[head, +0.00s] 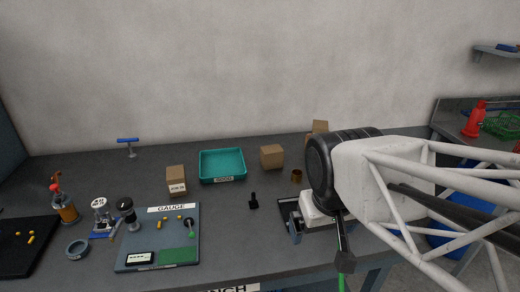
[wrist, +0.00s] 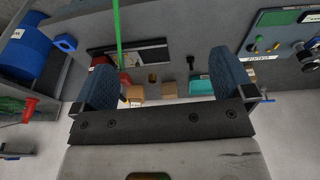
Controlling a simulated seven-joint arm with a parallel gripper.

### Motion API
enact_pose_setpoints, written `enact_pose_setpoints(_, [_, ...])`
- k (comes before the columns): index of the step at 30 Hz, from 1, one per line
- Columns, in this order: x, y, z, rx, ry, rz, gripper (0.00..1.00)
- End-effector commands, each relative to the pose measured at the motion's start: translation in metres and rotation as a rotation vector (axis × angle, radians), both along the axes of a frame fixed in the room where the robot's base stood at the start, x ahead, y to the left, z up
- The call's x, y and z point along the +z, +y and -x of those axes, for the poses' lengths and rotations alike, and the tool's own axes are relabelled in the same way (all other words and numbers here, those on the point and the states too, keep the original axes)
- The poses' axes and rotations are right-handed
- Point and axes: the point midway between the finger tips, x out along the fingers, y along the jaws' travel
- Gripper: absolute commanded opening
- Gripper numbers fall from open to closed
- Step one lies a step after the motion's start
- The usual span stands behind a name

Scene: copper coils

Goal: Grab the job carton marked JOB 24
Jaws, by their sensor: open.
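Three brown cartons stand on the grey bench in the head view. The left carton (head: 176,175) has a white label on its front, too small to read with certainty. The middle carton (head: 272,157) stands right of the teal tray, with no readable label. The third carton (head: 319,128) is partly hidden behind my arm. In the wrist view, which looks turned over, a brown carton (wrist: 169,88) and another carton (wrist: 136,91) show beyond the fingers. My gripper (wrist: 162,66) is open and empty, apart from the cartons.
The teal tray (head: 222,178) sits between the left and middle cartons. A brass ring (head: 297,176) and a small black part (head: 253,201) are nearby. The gauge board (head: 180,258) lies in front of the left carton. A blue-handled tool (head: 128,142) stands behind, left.

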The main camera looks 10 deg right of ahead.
Motion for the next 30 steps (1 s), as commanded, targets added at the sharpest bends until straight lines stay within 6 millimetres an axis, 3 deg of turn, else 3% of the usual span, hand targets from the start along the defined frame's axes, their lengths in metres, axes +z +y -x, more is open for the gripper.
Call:
enact_pose_setpoints(8, [0.005, -0.011, -0.044, 0.131, 0.056, 0.124, 1.00])
enact_pose_setpoints(21, [0.005, -0.031, -0.148, 0.435, 0.187, 0.394, 1.00])
enact_pose_setpoints(30, [-0.006, -0.038, -0.225, 0.649, 0.286, 0.571, 1.00])
